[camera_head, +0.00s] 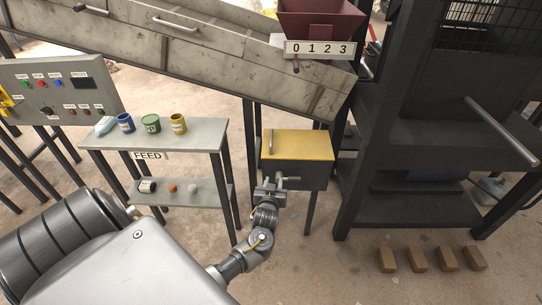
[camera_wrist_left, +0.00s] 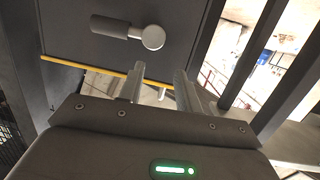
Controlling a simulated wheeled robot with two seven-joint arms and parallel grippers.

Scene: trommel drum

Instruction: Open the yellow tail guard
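The yellow tail guard (camera_head: 305,146) is a flat yellow lid lying level on a dark box below the chute's lower end. A grey bar handle (camera_head: 271,142) is on its left part. My left gripper (camera_head: 272,182) is at the box's front face, below the lid's near edge. Beyond the fingertips are a yellow edge (camera_wrist_left: 85,67) and a dark panel (camera_wrist_left: 70,25) with a grey handle (camera_wrist_left: 125,30). The fingers look apart from this handle. My right gripper is out of view.
Left of the box stands a grey feed table (camera_head: 205,135) with several cans. The sloping chute (camera_head: 200,50) runs above. A dark frame (camera_head: 400,190) stands close on the right. Several brown blocks (camera_head: 418,259) lie on the floor, with clear floor in front of the box.

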